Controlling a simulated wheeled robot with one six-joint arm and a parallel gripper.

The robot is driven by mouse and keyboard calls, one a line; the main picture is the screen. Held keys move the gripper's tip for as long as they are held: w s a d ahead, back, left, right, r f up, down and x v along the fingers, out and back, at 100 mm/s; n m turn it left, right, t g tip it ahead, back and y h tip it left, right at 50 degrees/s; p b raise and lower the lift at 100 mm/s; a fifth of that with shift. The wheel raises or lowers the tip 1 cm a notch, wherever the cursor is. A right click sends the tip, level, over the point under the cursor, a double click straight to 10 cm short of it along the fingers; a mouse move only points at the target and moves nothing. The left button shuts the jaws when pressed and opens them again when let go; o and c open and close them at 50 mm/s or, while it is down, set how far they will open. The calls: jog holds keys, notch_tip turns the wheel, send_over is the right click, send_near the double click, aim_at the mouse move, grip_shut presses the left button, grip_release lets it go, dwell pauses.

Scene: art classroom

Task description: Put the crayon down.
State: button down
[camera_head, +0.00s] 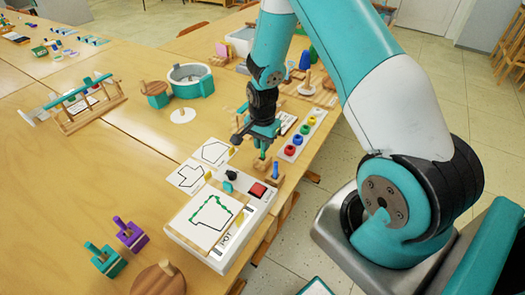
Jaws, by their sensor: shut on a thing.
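My gripper (261,138) points down over the table (110,185), near its right edge. Its jaws are shut on the crayon (257,144), of which only a small greenish bit shows beneath the fingers. A small tan wooden block (262,163) stands right below the gripper; I cannot tell whether the crayon touches it. A blue upright peg or crayon (275,170) stands just right of that block. A white board (203,249) lies nearer the camera, with a drawing sheet (207,226) bearing a partly green outline.
A tray of coloured rings (298,140) lies to the right. Green (104,259) and purple (130,235) blocks stand at front left. The table's middle left is clear.

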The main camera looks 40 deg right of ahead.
aim_at(262, 157)
jog(key=shift+f, duration=1.9)
jog(key=shift+f, duration=0.2)
jog(key=c, duration=1.1)
grip_release()
jog(key=shift+c, duration=0.2)
jog(key=shift+r, duration=0.2)
